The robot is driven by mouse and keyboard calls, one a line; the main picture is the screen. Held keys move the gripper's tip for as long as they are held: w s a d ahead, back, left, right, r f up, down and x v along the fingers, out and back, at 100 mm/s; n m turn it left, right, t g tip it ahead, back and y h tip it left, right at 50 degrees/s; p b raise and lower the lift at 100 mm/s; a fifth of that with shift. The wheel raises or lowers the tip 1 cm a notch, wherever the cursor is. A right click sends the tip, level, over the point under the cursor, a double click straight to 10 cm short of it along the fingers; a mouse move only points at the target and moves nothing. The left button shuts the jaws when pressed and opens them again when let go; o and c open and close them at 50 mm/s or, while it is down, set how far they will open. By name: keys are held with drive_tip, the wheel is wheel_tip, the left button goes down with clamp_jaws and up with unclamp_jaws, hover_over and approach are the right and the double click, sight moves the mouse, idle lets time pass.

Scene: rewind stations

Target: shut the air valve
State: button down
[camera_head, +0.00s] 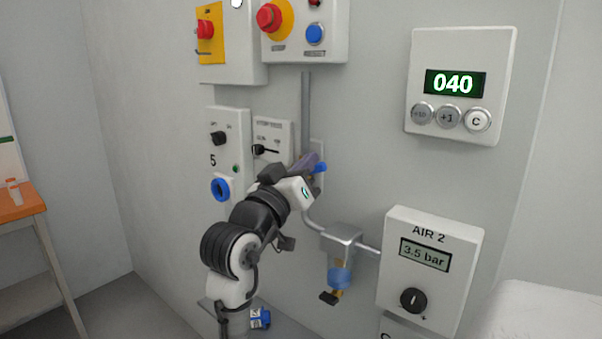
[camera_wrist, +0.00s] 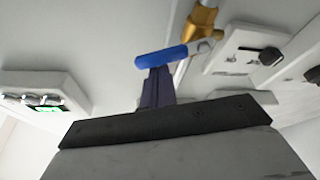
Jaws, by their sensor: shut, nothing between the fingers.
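The air valve shows in the wrist view as a brass body (camera_wrist: 203,20) on a pipe, with a blue lever handle (camera_wrist: 160,57). The handle lies across the pipe's line and points left there. In the head view the blue handle (camera_head: 320,168) shows just right of my gripper, which hides most of the valve. My gripper (camera_head: 311,162) is shut and empty. Its dark fingers (camera_wrist: 157,86) reach up to the blue handle in the wrist view, at or very near it; I cannot tell if they touch.
The AIR 2 box (camera_head: 431,267) reads 3.5 bar. A filter unit (camera_head: 340,240) with a blue bowl hangs below the valve. A counter box (camera_head: 461,85) reads 040. A switch panel (camera_head: 229,140) is left of my gripper, and a button box (camera_head: 305,40) is above. An orange-topped table (camera_head: 22,207) stands far left.

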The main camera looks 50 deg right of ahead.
drive_tip(key=m, duration=0.1)
drive_tip(key=f+m+g+b, duration=0.1)
drive_tip(key=m, duration=0.1)
drive_tip(key=m+g+b, duration=0.1)
drive_tip(key=shift+s+f, duration=0.4)
drive_tip(key=shift+f+b, duration=0.1)
drive_tip(key=shift+b, duration=0.2)
wheel_tip(320, 180, up, 5)
drive_tip(key=p, duration=0.5)
drive_tip(key=w+f+b+v, duration=0.1)
drive_tip(key=b+v, duration=0.2)
drive_tip(key=v, duration=0.7)
drive_tip(key=shift+s+f, duration=0.2)
drive_tip(key=shift+s, duration=0.25)
drive_tip(key=shift+d, duration=0.1)
